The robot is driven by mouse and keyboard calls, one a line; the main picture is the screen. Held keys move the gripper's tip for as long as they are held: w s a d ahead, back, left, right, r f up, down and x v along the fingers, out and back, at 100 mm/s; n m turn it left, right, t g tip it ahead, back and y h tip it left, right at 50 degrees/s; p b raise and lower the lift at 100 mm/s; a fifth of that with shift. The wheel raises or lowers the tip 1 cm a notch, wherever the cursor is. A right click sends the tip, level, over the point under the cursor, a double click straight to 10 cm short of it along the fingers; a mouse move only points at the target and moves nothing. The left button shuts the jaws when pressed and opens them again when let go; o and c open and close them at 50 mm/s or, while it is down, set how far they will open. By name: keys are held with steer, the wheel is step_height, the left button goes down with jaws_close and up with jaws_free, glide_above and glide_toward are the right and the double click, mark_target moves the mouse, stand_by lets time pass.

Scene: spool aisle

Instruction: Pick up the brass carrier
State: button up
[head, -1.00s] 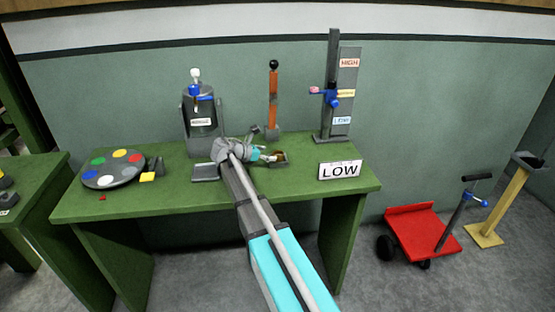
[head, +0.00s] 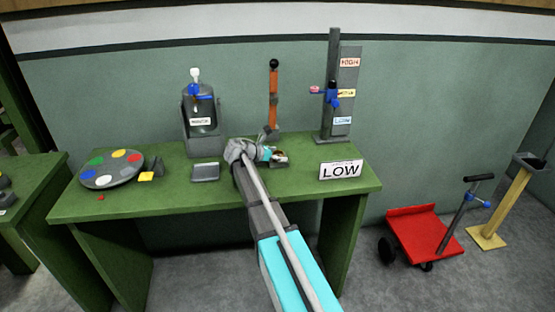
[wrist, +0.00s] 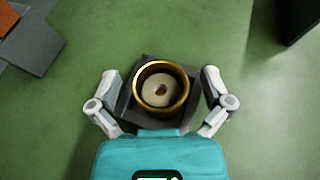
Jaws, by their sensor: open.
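The brass carrier (wrist: 163,88) is a round cup with a brass-coloured rim and a pale disc with a small hole inside. It sits on a dark square base (wrist: 153,119) on the green bench. My gripper (wrist: 161,88) is open in the wrist view, with one finger on each side of the carrier and gaps between. In the head view my gripper (head: 266,154) is over the bench, and the carrier (head: 279,155) shows only in part beside it.
An orange lever (head: 273,95) stands behind the carrier. A LOW sign (head: 340,169) and a tall gauge post (head: 333,80) are to the right. A grey tray (head: 205,172), a bottle stand (head: 201,120) and a colour-spotted disc (head: 111,169) are to the left on the green bench (head: 225,197).

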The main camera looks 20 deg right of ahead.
steer(key=c, duration=1.4)
steer(key=shift+o, duration=0.2)
steer(key=shift+r, duration=0.15)
step_height(320, 180, up, 3)
steer(key=p, duration=0.3)
steer(key=s+a+r+p, duration=0.6)
steer(key=s+r+p, duration=0.3)
steer(key=s, duration=0.3)
steer(key=shift+s+a+r+p, duration=0.25)
steer(key=shift+r+p, duration=0.1)
steer(key=shift+p, duration=0.15)
